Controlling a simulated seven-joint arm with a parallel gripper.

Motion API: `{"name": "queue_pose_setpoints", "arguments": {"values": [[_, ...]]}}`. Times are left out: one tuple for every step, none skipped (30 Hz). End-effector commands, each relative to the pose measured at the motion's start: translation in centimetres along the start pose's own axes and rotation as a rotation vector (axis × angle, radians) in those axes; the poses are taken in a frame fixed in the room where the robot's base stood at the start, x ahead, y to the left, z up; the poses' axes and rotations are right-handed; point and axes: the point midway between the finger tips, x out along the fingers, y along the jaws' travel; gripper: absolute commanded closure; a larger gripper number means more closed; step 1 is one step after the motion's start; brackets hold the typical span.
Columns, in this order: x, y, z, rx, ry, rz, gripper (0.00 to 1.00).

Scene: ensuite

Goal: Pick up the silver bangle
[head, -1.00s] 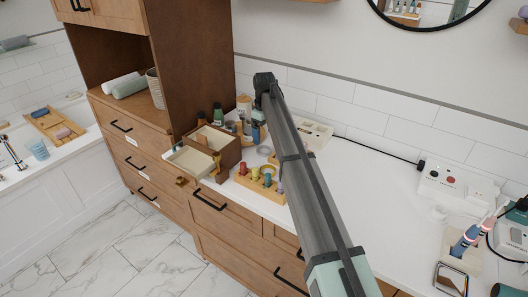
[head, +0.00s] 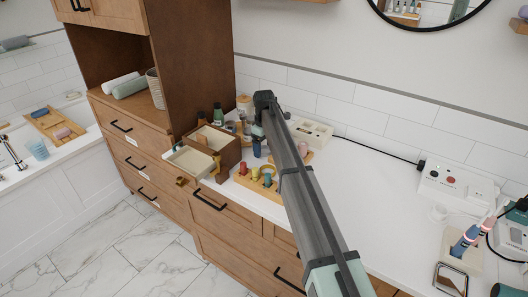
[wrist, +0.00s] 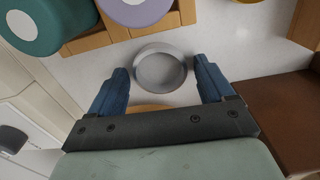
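The silver bangle (wrist: 160,89) lies flat on the white counter in the wrist view, a round grey ring. My gripper (wrist: 160,66) is open, with one blue finger on each side of the bangle. The fingers look apart from it, and nothing is held. In the head view, my gripper (head: 257,147) points down at the counter beside the brown box, and I cannot make out the silver bangle behind it.
The brown box (head: 228,153) with an open pale drawer stands left of my gripper. A wooden rack (head: 262,188) with coloured rollers stands at the counter's front. A white device (head: 312,131) is behind. The counter's right middle (head: 370,190) is clear.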

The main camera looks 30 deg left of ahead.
Motion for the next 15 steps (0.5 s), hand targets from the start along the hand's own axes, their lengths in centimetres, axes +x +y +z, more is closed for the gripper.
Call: {"name": "queue_pose_setpoints", "arguments": {"values": [[-0.01, 0.00, 0.00, 0.000, 0.000, 0.000, 0.24], [-0.02, 0.00, 0.00, 0.000, 0.000, 0.000, 0.27], [-0.02, 0.00, 0.00, 0.000, 0.000, 0.000, 0.30], [-0.02, 0.00, 0.00, 0.000, 0.000, 0.000, 0.33], [-0.02, 0.00, 0.00, 0.000, 0.000, 0.000, 0.36], [-0.02, 0.00, 0.00, 0.000, 0.000, 0.000, 0.40], [-0.02, 0.00, 0.00, 0.000, 0.000, 0.000, 0.43], [-0.02, 0.00, 0.00, 0.000, 0.000, 0.000, 0.46], [-0.02, 0.00, 0.00, 0.000, 0.000, 0.000, 0.50], [-0.02, 0.00, 0.00, 0.000, 0.000, 0.000, 0.52], [-0.03, 0.00, 0.00, 0.000, 0.000, 0.000, 0.55], [-0.03, 0.00, 0.00, 0.000, 0.000, 0.000, 0.59], [-0.03, -0.01, 0.01, 0.000, 0.000, 0.000, 0.62], [-0.03, -0.01, 0.01, 0.000, 0.000, 0.000, 0.65], [-0.03, -0.01, 0.01, 0.000, 0.000, 0.000, 0.69]]}}
